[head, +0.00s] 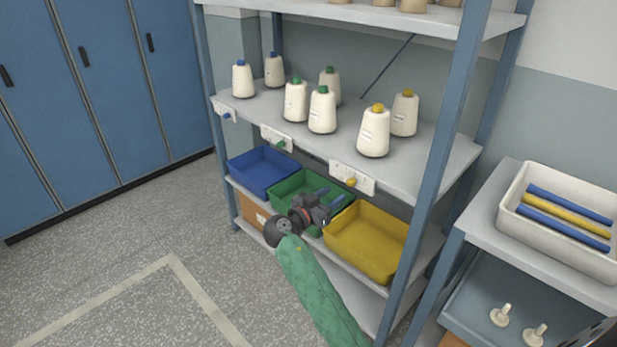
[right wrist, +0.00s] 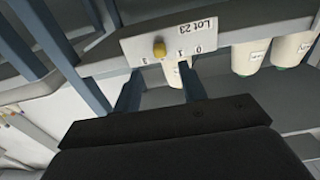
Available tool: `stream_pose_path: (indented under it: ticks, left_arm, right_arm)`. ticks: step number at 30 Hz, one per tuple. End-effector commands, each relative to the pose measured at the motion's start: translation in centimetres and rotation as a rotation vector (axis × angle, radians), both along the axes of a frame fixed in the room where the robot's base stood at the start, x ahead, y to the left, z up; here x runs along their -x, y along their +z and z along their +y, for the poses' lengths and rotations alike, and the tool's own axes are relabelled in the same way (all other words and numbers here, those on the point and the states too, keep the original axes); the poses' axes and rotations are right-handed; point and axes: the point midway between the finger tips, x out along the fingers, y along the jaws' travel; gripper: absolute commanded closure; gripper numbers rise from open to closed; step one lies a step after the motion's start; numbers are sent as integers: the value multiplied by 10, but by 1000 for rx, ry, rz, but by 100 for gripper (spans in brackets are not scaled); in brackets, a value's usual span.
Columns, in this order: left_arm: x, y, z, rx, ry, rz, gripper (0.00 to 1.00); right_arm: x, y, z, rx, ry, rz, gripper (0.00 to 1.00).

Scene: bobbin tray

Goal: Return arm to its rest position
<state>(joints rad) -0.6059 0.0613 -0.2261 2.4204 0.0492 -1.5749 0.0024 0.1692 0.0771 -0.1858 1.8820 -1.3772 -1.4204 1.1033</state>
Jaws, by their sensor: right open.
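My right gripper (head: 328,201) is in front of the lower shelf, and it overlaps the green bin (head: 290,184) in the head view. Its fingers are apart with nothing between them. In the right wrist view the open fingers (right wrist: 161,90) point toward a white label plate (right wrist: 175,42) with a yellow knob (right wrist: 159,48) and "Lot 23" on it. My right arm (head: 315,285), in a green sleeve, reaches up from the bottom of the head view. My left gripper is not in view.
Cones with blue, green and yellow tops, including a yellow-topped cone (head: 373,132), stand on the middle shelf (head: 430,160). Blue (head: 262,170) and yellow (head: 368,243) bins flank the green one. A white tray (head: 560,247) holding rods is at right. Floor at left is clear.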

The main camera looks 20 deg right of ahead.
Motion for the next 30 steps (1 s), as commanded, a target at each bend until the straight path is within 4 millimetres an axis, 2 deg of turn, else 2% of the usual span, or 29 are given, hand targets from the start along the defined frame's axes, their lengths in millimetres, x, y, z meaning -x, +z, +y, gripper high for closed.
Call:
stream_pose_path:
  ticks: [8, 13, 20, 26, 30]
  left_arm:
    - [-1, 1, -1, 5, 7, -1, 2]
    - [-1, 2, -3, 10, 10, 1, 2]
    - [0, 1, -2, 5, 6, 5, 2]
    - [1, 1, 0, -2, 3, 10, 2]
    - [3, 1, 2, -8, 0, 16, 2]
  right_arm:
    - [0, 0, 0, 17, 0, 42, 58]
    - [1, -3, 0, 53, -3, 175, 58]
    - [-2, -22, 7, -6, 81, 412, 58]
    - [-2, -26, 29, -103, 266, 593, 58]
    - [6, -26, 60, -171, 476, 710, 58]
